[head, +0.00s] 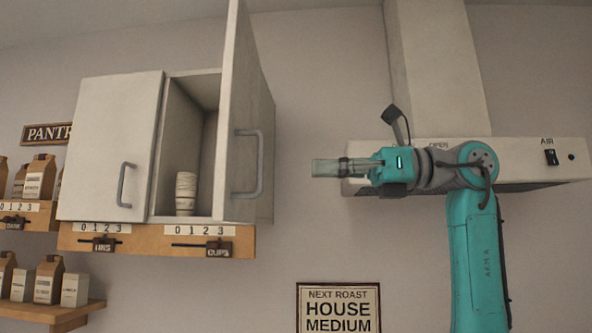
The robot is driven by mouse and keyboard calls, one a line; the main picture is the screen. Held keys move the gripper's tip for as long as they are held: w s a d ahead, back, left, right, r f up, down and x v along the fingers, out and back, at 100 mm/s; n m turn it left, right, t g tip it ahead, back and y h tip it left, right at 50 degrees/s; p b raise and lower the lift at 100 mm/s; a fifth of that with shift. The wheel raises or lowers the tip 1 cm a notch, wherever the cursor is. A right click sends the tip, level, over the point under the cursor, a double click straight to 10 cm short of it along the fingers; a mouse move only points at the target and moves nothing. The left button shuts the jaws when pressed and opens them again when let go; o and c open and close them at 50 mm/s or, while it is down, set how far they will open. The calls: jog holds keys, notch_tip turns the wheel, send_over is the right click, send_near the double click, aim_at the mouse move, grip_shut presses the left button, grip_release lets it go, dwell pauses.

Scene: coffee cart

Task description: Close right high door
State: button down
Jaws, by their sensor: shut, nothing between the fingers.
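A white wall cabinet (268,150) hangs at the upper left in the head view. Its right door (240,90) stands wide open, swung out toward me, with a grey bar handle (260,165) on the face turned to the right. Its left door (110,145) is shut and has its own grey handle (125,185). Stacked cups (186,193) stand inside the open compartment. My gripper (318,168) is shut and empty, pointing left. It appears to the right of the open door's handle, with a gap between them in the picture.
A label rail (150,240) runs under the cabinet. A white hood (540,150) with an AIR switch (551,157) is behind my arm. Shelves with bags (40,180) are at the far left. A framed sign (338,308) hangs below. Bare wall lies between cabinet and hood.

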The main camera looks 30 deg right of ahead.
aim_at(227, 169)
jog(key=x, duration=1.2)
jog(key=shift+w+a, duration=0.15)
jog(key=shift+a, duration=0.15)
jog(key=shift+w, duration=0.1)
